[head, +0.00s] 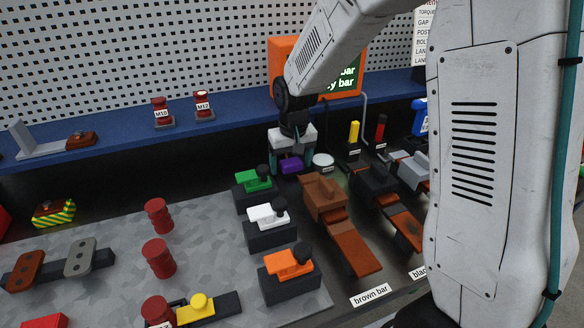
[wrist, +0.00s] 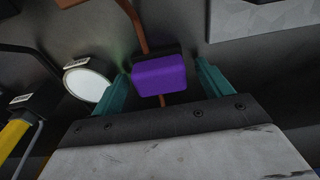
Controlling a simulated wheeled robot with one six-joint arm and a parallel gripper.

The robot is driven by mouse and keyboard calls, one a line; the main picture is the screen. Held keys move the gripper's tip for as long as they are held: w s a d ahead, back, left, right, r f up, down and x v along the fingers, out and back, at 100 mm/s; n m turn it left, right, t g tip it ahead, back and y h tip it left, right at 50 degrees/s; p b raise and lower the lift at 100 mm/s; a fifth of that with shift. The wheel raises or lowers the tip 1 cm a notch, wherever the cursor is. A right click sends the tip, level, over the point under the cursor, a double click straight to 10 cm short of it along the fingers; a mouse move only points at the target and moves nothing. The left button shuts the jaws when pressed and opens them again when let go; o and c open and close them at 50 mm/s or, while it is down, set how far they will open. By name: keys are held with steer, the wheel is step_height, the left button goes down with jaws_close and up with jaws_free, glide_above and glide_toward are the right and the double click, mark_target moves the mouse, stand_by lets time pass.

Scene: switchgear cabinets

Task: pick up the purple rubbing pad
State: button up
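The purple rubbing pad (wrist: 160,76) is a small purple block, and it shows in the wrist view between the two teal fingers of my gripper (wrist: 160,85). There is a visible gap between the pad and each finger. In the head view the purple pad (head: 291,166) shows just below my gripper (head: 291,160), near the back of the bench. My gripper is open around or just above the pad; I cannot tell the exact height. A brown rod-like part shows behind and below the pad in the wrist view.
A round white-topped container (head: 323,160) stands close to the right of my gripper. Green (head: 254,180), white (head: 266,214) and orange (head: 288,263) blocks on dark bases stand in front. A brown bar fixture (head: 324,195) is to the right. Yellow (head: 354,132) and red-handled (head: 381,128) tools stand behind.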

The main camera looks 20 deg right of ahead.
mark_target(291, 161)
steer(key=c, duration=0.9)
step_height(291, 161, up, 10)
steer(key=shift+r, duration=0.1)
